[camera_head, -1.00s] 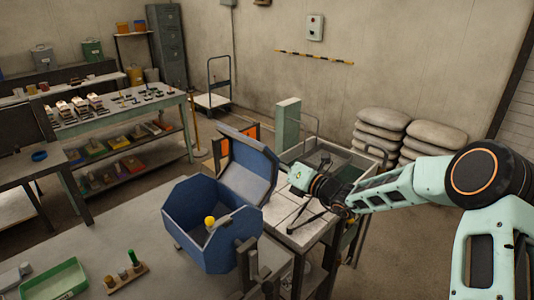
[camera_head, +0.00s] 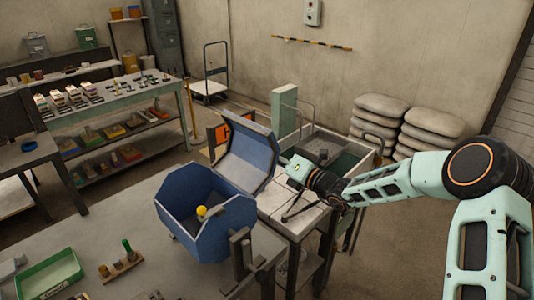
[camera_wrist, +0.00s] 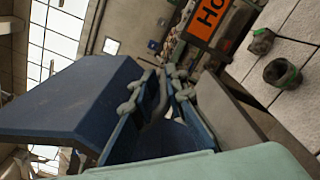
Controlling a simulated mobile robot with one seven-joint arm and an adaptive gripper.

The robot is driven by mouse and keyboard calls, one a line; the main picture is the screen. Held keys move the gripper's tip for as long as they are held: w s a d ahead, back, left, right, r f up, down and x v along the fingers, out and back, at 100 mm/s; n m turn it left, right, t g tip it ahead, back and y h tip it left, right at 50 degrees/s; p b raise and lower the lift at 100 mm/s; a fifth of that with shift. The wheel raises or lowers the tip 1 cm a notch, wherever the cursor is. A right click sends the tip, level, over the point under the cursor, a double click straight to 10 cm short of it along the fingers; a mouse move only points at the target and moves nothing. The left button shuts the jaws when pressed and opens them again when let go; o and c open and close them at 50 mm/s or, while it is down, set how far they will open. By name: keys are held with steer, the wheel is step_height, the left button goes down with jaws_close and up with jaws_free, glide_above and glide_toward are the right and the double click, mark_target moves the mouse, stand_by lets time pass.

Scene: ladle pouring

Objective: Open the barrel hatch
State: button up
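The blue octagonal barrel (camera_head: 185,222) stands on the near table in the head view. Its hatch (camera_head: 253,150) is a blue lid tilted up and back at the far right side, leaving the mouth open. A yellow knob (camera_head: 201,211) shows at the opening. My gripper (camera_head: 284,160) is close to the hatch's right edge; contact is unclear.
An orange sign (camera_wrist: 209,22) is behind the barrel. A light-topped bench (camera_head: 272,200) and a grey bin (camera_head: 345,150) stand on the right. A green tray (camera_head: 50,274) and a wooden rack (camera_head: 121,266) lie at the near left. Sacks (camera_head: 378,111) are stacked by the wall.

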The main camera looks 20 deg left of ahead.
steer(key=o, duration=0.4)
steer(key=shift+s+a+f, duration=0.15)
steer(key=shift+s+a, duration=0.25)
steer(key=shift+s, duration=0.4)
steer(key=shift+c, duration=0.2)
steer(key=shift+d+f, duration=0.2)
steer(key=shift+d, duration=0.3)
steer(key=v, duration=1.1)
steer(key=shift+w+d+r, duration=0.2)
steer(key=shift+d+r, duration=0.05)
steer(key=shift+r, duration=0.15)
